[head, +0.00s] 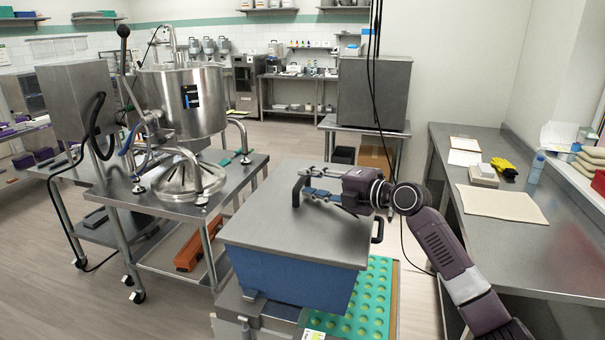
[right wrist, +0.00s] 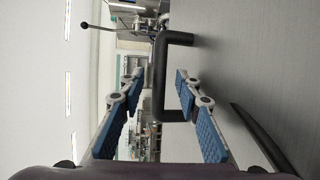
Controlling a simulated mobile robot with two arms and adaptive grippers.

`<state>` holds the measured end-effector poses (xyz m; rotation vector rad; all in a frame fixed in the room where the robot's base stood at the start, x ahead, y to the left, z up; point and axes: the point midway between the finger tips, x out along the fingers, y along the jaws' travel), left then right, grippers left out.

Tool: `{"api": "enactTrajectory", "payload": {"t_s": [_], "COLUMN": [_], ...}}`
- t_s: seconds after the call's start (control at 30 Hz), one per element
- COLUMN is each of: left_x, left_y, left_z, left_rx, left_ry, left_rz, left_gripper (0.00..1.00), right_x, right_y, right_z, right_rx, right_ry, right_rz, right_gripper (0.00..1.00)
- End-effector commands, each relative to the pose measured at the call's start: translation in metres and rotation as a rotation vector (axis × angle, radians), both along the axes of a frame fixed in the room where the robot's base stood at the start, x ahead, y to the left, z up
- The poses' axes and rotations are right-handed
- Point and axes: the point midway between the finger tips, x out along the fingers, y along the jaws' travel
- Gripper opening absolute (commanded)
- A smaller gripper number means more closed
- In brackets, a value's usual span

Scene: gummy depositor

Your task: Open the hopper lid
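The hopper is a blue box (head: 285,268) with a flat grey metal lid (head: 270,225) lying closed on top. A black bar handle (head: 296,190) stands on the lid's left part; it also shows in the right wrist view (right wrist: 160,75). My right gripper (head: 306,183) reaches in from the right, low over the lid. Its blue-padded fingers are open. In the right wrist view the handle's bar stands between the two fingertips, with a gap on each side. My left gripper is not in view.
A second black handle (head: 377,231) sits at the hopper's right edge. A green mould tray (head: 376,290) lies beneath the hopper. A steel kettle cart (head: 160,205) stands at left, and a steel bench (head: 455,180) at right. Black cables (head: 374,70) hang behind.

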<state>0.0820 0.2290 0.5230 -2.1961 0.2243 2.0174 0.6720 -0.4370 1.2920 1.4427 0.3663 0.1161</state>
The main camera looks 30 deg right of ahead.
Motion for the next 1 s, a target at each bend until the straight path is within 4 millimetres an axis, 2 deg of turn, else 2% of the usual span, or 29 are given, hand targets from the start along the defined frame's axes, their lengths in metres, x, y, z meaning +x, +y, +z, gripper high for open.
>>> {"api": "enactTrajectory", "payload": {"t_s": [0.03, 0.2, 0.53, 0.8, 1.0], "left_x": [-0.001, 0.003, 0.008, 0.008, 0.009], "left_y": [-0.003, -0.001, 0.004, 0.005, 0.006], "left_z": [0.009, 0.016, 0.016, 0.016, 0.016], "left_rx": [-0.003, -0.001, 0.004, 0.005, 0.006], "left_ry": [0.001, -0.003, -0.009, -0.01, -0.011], "left_rz": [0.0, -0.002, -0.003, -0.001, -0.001], "left_gripper": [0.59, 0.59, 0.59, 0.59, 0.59], "right_x": [0.007, 0.021, 0.024, 0.024, 0.024], "right_y": [0.002, 0.007, 0.008, 0.007, 0.007], "right_z": [0.004, -0.002, -0.005, -0.005, -0.005], "right_rx": [0.005, 0.002, 0.0, 0.0, 0.0], "right_ry": [0.0, 0.0, 0.0, 0.0, 0.0], "right_rz": [-0.001, 0.0, 0.0, 0.0, 0.0], "right_gripper": [0.31, 0.31, 0.31, 0.01, 0.0]}}
